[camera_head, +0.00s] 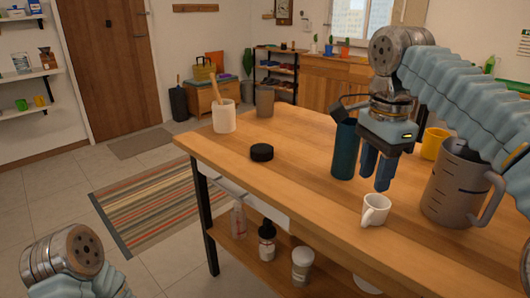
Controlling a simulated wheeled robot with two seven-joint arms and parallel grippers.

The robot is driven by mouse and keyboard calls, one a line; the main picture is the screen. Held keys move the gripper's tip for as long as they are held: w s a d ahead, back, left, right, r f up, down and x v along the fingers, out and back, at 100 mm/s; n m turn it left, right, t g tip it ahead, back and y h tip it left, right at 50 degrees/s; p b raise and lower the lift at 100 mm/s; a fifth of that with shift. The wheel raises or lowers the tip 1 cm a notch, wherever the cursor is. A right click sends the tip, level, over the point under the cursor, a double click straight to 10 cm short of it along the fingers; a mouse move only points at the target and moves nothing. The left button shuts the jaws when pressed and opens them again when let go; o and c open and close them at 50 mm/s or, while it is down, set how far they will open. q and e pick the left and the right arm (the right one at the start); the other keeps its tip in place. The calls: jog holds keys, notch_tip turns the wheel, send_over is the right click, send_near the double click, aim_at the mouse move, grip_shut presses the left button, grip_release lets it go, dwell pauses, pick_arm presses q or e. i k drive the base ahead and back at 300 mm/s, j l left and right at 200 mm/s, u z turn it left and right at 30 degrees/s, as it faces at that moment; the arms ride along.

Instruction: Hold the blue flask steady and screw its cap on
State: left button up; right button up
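The dark blue flask (345,150) stands upright on the wooden table. Its top is partly hidden by my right arm's wrist. A black round cap (262,152) lies on the table to the left of the flask, apart from it. My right gripper (376,181) points down just to the right of the flask. Its two blue fingers look apart, with nothing visible between them. Whether a finger touches the flask is hard to tell. Part of my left arm shows at the bottom left, but its gripper is out of view.
A white mug (375,211) and a grey pitcher (451,184) stand right of the flask, with a yellow mug (433,143) behind. A white crock (224,117) and a brown cup (265,101) stand at the far left. The table (300,165) is clear between cap and flask.

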aim_at(347, 142)
jog(key=i+j, duration=0.45)
jog(key=i, duration=0.15)
jog(key=i+j, duration=0.5)
jog(key=i, duration=0.15)
